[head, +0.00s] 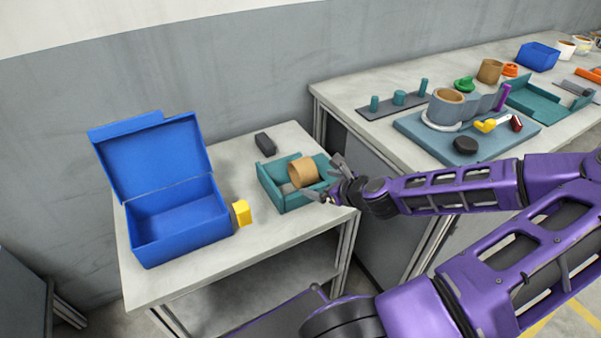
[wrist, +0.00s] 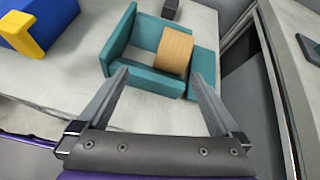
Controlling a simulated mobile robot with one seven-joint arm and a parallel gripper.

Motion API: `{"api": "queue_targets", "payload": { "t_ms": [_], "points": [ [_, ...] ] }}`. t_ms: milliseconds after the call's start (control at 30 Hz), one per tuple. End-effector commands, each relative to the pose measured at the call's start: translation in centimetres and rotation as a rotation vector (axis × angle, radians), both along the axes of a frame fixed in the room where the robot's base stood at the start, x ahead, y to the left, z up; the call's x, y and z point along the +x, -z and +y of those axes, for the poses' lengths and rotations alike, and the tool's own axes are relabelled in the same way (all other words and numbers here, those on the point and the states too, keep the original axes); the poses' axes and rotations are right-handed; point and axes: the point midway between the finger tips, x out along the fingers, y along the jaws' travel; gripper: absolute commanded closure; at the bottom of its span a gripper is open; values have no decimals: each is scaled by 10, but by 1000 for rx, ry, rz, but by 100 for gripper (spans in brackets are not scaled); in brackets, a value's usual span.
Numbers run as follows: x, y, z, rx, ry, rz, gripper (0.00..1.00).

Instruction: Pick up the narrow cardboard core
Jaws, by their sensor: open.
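A tan cardboard core (head: 303,172) lies in a small teal tray (head: 270,192) on the near table. The wrist view shows the core (wrist: 173,50) resting in the tray (wrist: 120,38), just ahead of my gripper (wrist: 160,76). My gripper (head: 322,179) is open and empty, with its fingertips at the tray's near side, spread wider than the core. I cannot tell which core is the narrow one.
An open blue box (head: 180,222) with a yellow latch (head: 241,213) stands left of the tray. A dark block (head: 265,144) lies behind the tray. The long bench (head: 345,85) at right is crowded with parts. The near table (head: 270,243) has bare room in front.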

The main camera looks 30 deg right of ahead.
Motion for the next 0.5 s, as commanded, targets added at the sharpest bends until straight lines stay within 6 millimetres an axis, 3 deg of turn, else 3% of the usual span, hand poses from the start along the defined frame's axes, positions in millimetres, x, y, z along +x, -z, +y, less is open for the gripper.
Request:
{"api": "queue_targets", "payload": {
  "t_ms": [100, 200, 333, 500],
  "points": [
    [-3, -21, -13, 107, 112, -74, 0],
    [-4, -29, -19, 147, 153, -103, 0],
    [5, -26, -21, 157, 163, -111, 0],
    [32, -12, -21, 155, 158, -109, 0]
  ]
}}
